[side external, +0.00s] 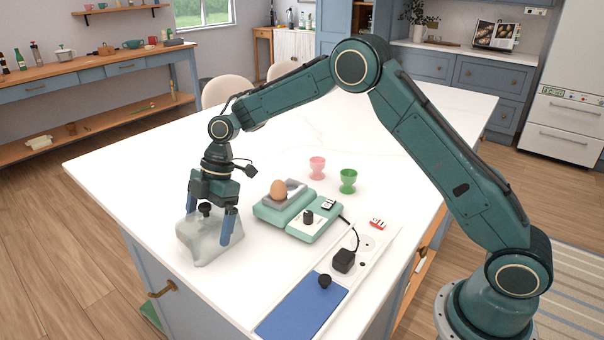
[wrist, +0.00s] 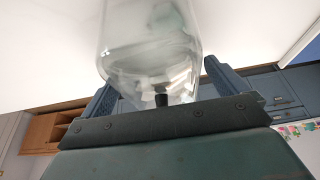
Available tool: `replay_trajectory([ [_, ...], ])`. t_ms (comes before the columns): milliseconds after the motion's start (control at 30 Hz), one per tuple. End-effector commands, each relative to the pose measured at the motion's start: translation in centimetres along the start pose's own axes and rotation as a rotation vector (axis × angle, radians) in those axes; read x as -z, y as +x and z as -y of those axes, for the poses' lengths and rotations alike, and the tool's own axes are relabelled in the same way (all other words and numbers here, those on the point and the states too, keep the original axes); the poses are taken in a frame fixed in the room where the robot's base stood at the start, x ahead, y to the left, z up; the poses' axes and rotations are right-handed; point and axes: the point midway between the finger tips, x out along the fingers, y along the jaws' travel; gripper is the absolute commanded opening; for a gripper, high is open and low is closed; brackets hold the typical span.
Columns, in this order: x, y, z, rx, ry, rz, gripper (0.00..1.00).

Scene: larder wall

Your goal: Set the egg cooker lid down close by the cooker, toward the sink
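The egg cooker lid (side external: 203,248), clear with a small black knob, is at the worktop's near left, to the left of the cooker. My gripper (side external: 211,228) points down over it, one finger on each side; it appears shut on the lid's walls. In the wrist view the lid (wrist: 150,45) fills the space between the fingers, knob nearest the palm. Whether its hidden rim touches the worktop I cannot tell. The mint-green egg cooker (side external: 270,211) is uncovered, with a brown egg (side external: 278,190) on it. No sink is visible.
A pink egg cup (side external: 317,168) and a green one (side external: 348,181) stand behind the cooker. A black plug (side external: 344,260) and a blue panel (side external: 302,309) lie to the front right. The white worktop (side external: 150,170) is clear behind the lid; its edge is close on the left.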

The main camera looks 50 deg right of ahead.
Motion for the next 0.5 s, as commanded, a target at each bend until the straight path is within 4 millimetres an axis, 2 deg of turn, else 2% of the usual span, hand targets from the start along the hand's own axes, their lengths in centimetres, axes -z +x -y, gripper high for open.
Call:
replay_trajectory([
  [333,0.1,-0.2,0.0,-0.001,0.000,0.000,0.98],
  [500,0.1,-1.0,-0.1,-0.003,0.000,0.000,0.98],
])
